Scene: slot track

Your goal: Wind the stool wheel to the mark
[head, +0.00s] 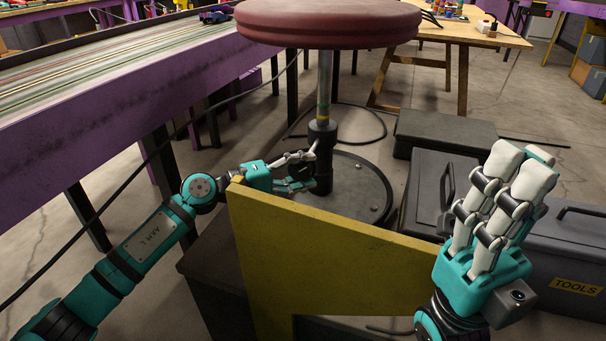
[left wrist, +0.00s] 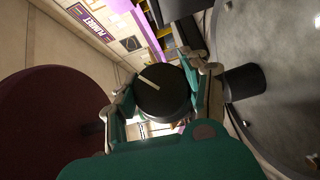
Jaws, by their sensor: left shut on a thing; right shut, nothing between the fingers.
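The stool has a round dark red seat (head: 328,22), which also shows at the left of the left wrist view (left wrist: 45,110). My left gripper (head: 303,168) is shut on the wheel beside the post, a finger on each side. In the head view its fingers hide much of the wheel. My right gripper (head: 512,172) is shut and empty, raised at the right.
A yellow panel (head: 335,250) stands in front of the stool, below my left gripper. Grey tool cases (head: 445,130) are at the right. The slot track table (head: 110,100) is at the left. The stool's round base (head: 355,185) sits on the floor.

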